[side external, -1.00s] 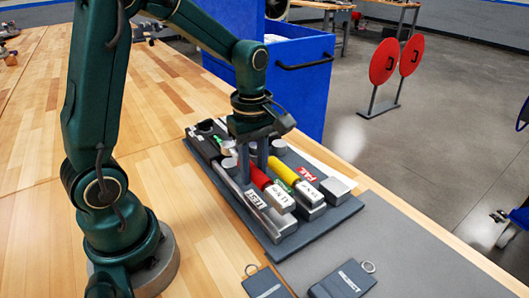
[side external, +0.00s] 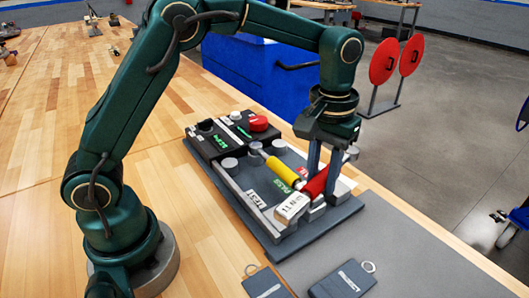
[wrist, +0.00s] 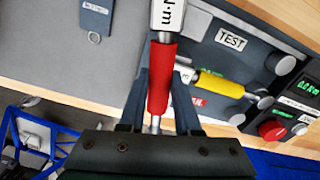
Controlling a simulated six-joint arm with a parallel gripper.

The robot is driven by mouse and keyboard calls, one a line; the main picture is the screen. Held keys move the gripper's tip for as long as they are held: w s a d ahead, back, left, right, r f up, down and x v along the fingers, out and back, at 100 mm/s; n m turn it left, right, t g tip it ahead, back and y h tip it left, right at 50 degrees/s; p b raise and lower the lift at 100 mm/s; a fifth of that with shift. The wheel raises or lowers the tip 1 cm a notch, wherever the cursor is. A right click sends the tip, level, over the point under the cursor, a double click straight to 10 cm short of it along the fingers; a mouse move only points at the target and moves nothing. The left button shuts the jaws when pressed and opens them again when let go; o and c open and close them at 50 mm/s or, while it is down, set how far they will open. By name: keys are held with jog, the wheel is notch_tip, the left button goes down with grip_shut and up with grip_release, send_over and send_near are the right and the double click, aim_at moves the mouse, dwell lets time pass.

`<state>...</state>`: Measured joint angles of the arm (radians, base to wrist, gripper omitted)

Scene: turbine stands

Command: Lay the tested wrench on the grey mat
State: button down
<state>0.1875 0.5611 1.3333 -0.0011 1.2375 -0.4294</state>
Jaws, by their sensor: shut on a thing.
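My gripper (side external: 313,185) is shut on the red-handled wrench (side external: 317,181). This wrench has a white block marked N·m and is held above the right part of the dark test stand (side external: 262,243), crossing in front of the yellow wrench's end. In the wrist view its red handle (wrist: 161,78) sits between my two fingers. The yellow-handled wrench (side external: 282,171) lies on the stand, its far metal end towards the back; its near end is partly hidden. The grey mat (side external: 420,245) lies right of the stand, at the front right, and its visible part near the stand is bare.
Two dark tags with rings, one on the left (side external: 264,284) and one on the right (side external: 345,280), lie at the mat's front. A tester box with a red button (side external: 258,124) and green digits is at the stand's back. A blue cabinet (side external: 262,72) stands behind the bench.

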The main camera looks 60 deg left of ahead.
aim_at(333, 249)
jog(key=s+d+f+m, duration=0.1)
jog(key=d+f+m, duration=0.15)
jog(key=d, duration=0.45)
jog(key=shift+a+f, duration=0.2)
jog(key=shift+f, duration=3.6)
